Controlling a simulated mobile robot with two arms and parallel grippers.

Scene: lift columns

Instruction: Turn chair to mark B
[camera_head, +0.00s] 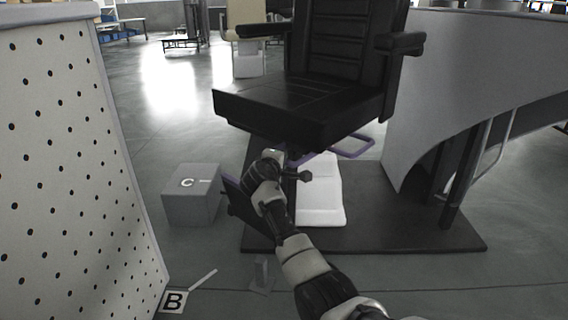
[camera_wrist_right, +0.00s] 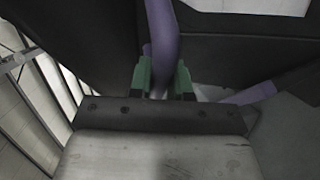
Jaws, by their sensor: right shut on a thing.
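The black padded chair (camera_head: 300,100) stands at the centre of the head view, its seat front turned toward the lower left. A purple tube frame (camera_head: 357,148) shows under the seat. My right arm reaches up from the bottom to below the seat. In the right wrist view my right gripper (camera_wrist_right: 161,78) has its green fingers on both sides of a purple tube (camera_wrist_right: 162,35), shut on it. The mark B (camera_head: 173,301) is a white floor plate at the lower left, apart from the chair. The mark C (camera_head: 188,183) is on a grey box. My left gripper is out of view.
The grey box (camera_head: 190,205) stands left of the chair. A white perforated panel (camera_head: 75,170) fills the left side. A curved grey panel (camera_head: 470,75) stands at the right. The chair is over a dark platform (camera_head: 410,235) with a white pad (camera_head: 320,195). Floor is clear behind the box.

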